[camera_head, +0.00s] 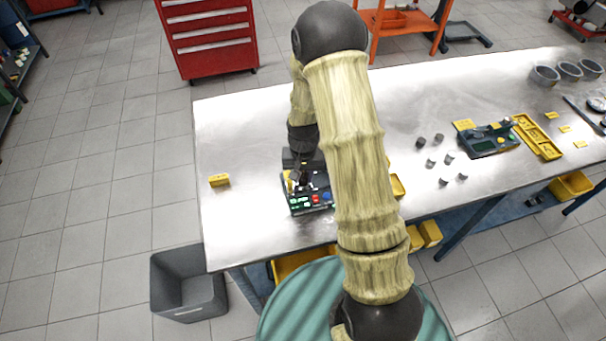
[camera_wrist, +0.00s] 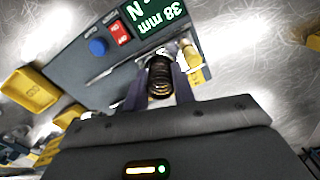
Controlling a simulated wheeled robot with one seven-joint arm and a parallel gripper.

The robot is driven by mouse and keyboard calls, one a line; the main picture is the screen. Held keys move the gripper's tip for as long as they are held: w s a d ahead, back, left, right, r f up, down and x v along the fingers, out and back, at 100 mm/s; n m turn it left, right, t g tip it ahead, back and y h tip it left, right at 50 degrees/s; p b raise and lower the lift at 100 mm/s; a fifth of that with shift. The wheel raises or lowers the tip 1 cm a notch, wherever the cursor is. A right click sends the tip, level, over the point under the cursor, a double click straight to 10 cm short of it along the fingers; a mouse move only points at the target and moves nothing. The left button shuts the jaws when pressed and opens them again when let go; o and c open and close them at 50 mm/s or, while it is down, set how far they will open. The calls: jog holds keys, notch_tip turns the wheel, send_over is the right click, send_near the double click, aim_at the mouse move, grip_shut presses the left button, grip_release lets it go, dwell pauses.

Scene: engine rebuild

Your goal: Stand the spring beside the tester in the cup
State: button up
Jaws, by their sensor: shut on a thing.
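My gripper (camera_wrist: 160,85) is shut on a dark coil spring (camera_wrist: 159,78), which sits between its two fingers in the wrist view. The tester (camera_wrist: 125,50) is a grey box with a green display reading "38 mm" and "N", a red switch and a blue knob. The spring shows in front of the tester's edge; whether it touches anything there I cannot tell. In the head view my gripper (camera_head: 303,168) is low over the tester (camera_head: 312,198), and the spring is not clear there. I cannot make out the cup for certain.
A yellow tray (camera_wrist: 28,90) lies left of the tester in the wrist view. In the head view a yellow block (camera_head: 219,180) stands at the left on the metal table (camera_head: 245,130). Several small grey cylinders (camera_head: 438,139), a second device (camera_head: 487,140) and a yellow tray (camera_head: 540,137) are farther right.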

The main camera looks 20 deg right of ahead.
jog(key=o, duration=1)
jog(key=shift+o, duration=0.2)
jog(key=shift+w+r, duration=0.1)
jog(key=shift+w+r, duration=0.1)
jog(key=shift+r, duration=0.5)
notch_tip(320, 180, up, 16)
jog(key=b, duration=0.3)
jog(key=shift+s, duration=0.2)
jog(key=shift+d, duration=0.1)
jog(key=s+f+n+t, duration=0.1)
jog(key=s+n+t, duration=0.1)
jog(key=s, duration=1.2)
jog(key=shift+s+n+t, duration=0.15)
jog(key=shift+n+t, duration=0.15)
jog(key=shift+n, duration=0.3)
